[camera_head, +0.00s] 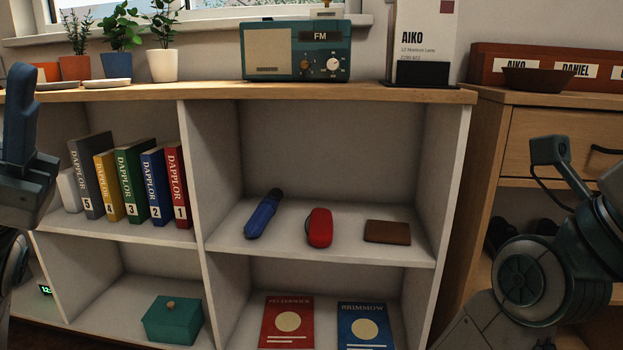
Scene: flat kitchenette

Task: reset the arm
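My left gripper (20,115) shows at the left edge, in front of the shelf's left part. One dark blue finger points up from its body; the rest is cut off by the frame, so its opening cannot be judged. I see nothing held in the visible part. My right arm (545,270) is at the right edge, in front of the wooden drawer cabinet, with a round joint and a cable visible. Its gripper fingers do not show. Neither visible arm part clearly touches the furniture.
The white shelf unit (320,248) holds leaning binders (130,185), a blue flashlight (263,214), a red case (319,228), a brown wallet (387,232), a teal box (172,320) and two booklets. A radio (296,52) and potted plants stand on top. A brown bowl (536,80) sits on the cabinet.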

